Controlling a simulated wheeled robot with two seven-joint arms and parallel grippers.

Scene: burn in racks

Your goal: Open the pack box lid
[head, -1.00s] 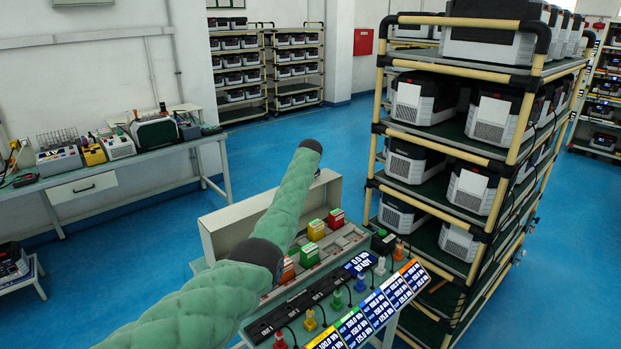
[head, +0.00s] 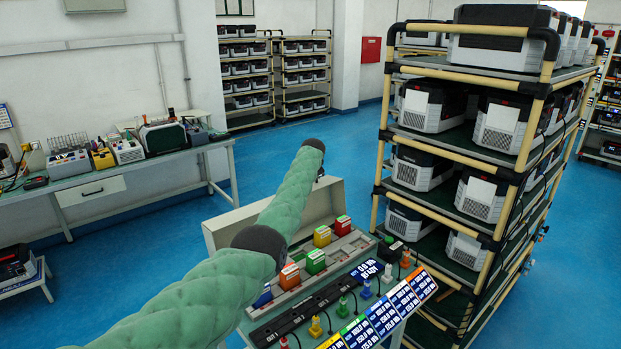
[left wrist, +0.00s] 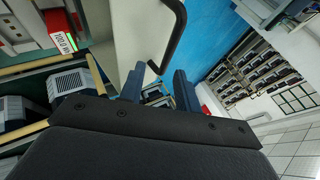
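The pack box appears to be the pale cream box (head: 222,232) behind a tray of coloured blocks; its upright panel shows beside my left arm. In the left wrist view a pale panel (left wrist: 138,35) bears a black bar handle (left wrist: 176,38). My left gripper (left wrist: 160,84) is open, its two dark fingers apart and empty. The lower end of the handle shows close to the fingertips; I cannot tell whether they touch. In the head view the left gripper is mostly hidden behind my green-sleeved arm, at the box's far end. My right gripper is not in view.
The tray (head: 352,243) holds red, yellow, green and orange blocks. A strip with coloured plugs and label cards (head: 383,317) lies in front. A tall rack (head: 378,150) of units stands close on the right. A workbench (head: 150,168) is at left; blue floor (head: 265,150) is open behind.

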